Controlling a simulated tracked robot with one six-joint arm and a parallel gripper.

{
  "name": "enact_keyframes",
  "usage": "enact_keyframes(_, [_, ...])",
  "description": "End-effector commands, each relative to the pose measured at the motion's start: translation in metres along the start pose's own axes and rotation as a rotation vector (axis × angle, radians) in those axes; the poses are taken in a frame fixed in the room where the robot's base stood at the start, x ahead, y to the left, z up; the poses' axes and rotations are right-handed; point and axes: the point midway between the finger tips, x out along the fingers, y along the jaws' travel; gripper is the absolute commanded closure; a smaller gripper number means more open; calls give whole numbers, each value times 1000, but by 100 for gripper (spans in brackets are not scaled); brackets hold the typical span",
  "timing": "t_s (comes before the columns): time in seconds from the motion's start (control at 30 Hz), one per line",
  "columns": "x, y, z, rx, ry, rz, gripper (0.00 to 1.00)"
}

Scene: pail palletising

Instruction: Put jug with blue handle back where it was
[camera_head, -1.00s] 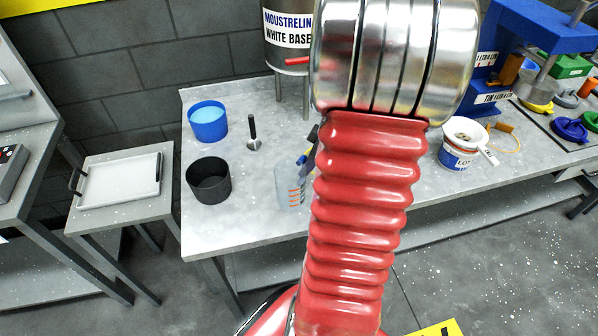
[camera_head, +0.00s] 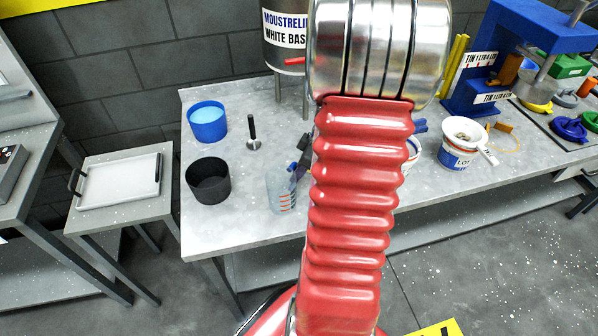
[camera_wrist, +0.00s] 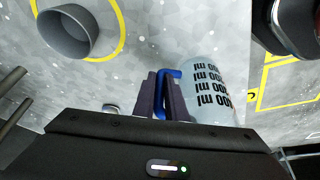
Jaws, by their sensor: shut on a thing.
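The clear jug (camera_head: 281,193) with orange marks stands out just left of my arm in the head view. In the wrist view the jug (camera_wrist: 212,90) shows black "ml" lettering and a blue handle (camera_wrist: 165,76). My gripper (camera_wrist: 164,80) is shut on the blue handle, one dark finger on each side of it. In the head view part of my gripper (camera_head: 301,160) shows beside the jug, and the rest is behind my arm. I cannot tell whether the jug's base touches the table.
A dark grey pot (camera_head: 208,182), a blue tub (camera_head: 207,122) and a black-handled tool (camera_head: 253,133) are on the grey table (camera_head: 225,235) to the left. A labelled white-and-blue pail (camera_head: 458,157) stands right.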

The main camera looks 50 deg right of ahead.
Motion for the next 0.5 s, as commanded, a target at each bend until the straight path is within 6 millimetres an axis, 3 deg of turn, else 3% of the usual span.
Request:
enact_keyframes(0.27, [1, 0, 0, 0, 0, -1, 100])
enact_keyframes(0.3, [2, 0, 0, 0, 0, -1, 88])
enact_keyframes(0.5, [1, 0, 0, -1, 0, -1, 74])
